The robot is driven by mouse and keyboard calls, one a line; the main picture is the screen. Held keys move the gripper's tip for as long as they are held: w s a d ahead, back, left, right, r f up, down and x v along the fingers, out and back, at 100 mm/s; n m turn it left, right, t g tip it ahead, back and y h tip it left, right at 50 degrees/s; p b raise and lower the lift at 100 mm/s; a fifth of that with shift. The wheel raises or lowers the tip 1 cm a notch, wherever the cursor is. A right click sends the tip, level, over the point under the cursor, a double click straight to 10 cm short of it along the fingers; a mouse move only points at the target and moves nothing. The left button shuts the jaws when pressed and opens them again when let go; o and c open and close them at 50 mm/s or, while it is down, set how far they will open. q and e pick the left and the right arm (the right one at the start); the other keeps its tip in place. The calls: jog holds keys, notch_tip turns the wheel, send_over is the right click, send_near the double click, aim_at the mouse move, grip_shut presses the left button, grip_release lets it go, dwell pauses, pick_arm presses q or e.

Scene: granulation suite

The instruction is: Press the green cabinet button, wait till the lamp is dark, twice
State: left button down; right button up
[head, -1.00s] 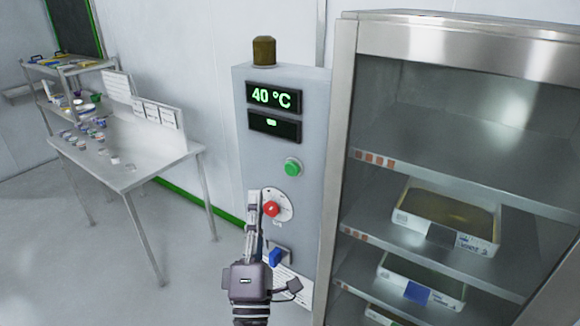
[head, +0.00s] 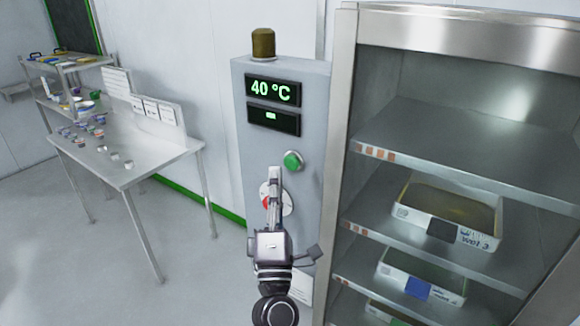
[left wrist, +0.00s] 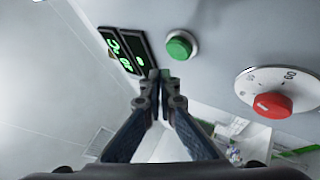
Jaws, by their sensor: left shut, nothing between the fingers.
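The green button (head: 293,160) sits on the grey cabinet's front (head: 312,130), below the two displays; it also shows in the left wrist view (left wrist: 181,46). The lamp (head: 263,44) on top of the cabinet is a dull brown and looks unlit. My left gripper (head: 274,170) is shut and empty, in front of the cabinet, below and left of the green button. In the left wrist view its fingertips (left wrist: 160,75) are together, apart from the button. My right gripper is not in view.
A red knob (head: 267,202) on a white dial sits below the button, partly hidden by my left gripper. The upper display (head: 273,91) reads 40 °C. An open steel shelf cabinet (head: 400,145) with trays stands close on the right. A steel table (head: 125,172) stands left.

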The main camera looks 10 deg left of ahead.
aim_at(285, 172)
pick_arm(q)
jog(key=shift+w+d, duration=0.35)
jog(key=shift+w, duration=0.5)
dwell(0.9)
jog(key=shift+w+d, duration=0.1)
jog(key=shift+w, duration=0.3)
jog(key=shift+w+d+b, duration=0.15)
jog(key=shift+w+b, duration=0.3)
dwell(0.7)
jog(key=shift+s, duration=0.1)
jog(key=shift+s+a+p, duration=0.25)
jog(key=shift+s+p, duration=0.05)
jog(key=shift+s, duration=0.5)
